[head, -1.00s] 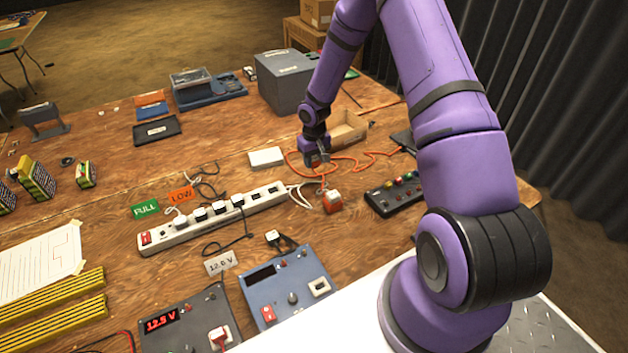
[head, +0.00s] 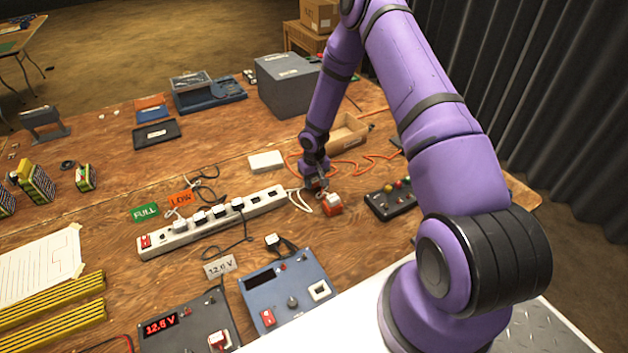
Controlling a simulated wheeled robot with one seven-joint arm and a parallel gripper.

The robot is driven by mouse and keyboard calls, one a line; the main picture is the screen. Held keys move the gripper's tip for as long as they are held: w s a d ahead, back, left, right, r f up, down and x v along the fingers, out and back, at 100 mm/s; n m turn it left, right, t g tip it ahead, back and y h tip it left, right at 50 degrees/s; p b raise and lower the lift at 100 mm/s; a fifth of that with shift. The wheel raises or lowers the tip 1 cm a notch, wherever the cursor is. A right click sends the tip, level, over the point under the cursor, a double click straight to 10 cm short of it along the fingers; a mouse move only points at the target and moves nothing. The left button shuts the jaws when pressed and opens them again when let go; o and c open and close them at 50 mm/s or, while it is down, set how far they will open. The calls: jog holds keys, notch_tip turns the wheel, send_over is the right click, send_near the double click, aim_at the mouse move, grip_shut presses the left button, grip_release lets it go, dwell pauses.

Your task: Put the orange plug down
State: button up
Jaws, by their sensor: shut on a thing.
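My gripper (head: 317,186) is low over the wooden table, right of the power strip's end. It is shut on the orange plug (head: 311,184), of which only a small reddish-orange patch shows between the fingers. An orange cord (head: 347,168) loops on the table behind the gripper. I cannot tell whether the plug touches the table.
The white power strip (head: 215,223) lies left, a black button box (head: 390,201) right. A cardboard tray (head: 347,130) and a white box (head: 266,161) are behind.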

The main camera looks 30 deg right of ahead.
jog(key=o, duration=0.9)
jog(key=shift+o, duration=0.2)
notch_tip(320, 180, up, 12)
notch_tip(320, 180, up, 15)
jog(key=t+h, duration=0.1)
send_over(314, 180)
jog(key=s, duration=0.2)
jog(key=s+a+r+t+h, duration=0.1)
jog(key=s+r, duration=0.3)
jog(key=r, duration=0.3)
jog(key=s+a+r, duration=0.2)
jog(key=s+r, duration=0.2)
jog(key=r, duration=0.4)
jog(key=s+a+r+t+y, duration=0.1)
jog(key=s+r, duration=0.5)
jog(key=s, duration=0.6)
jog(key=s+a+r+t+y, duration=0.1)
jog(key=s+a+r, duration=0.3)
jog(key=s, duration=0.9)
notch_tip(314, 180, up, 2)
jog(key=shift+s+r+t, duration=0.1)
jog(key=shift+s+t, duration=0.15)
jog(key=shift+t, duration=0.35)
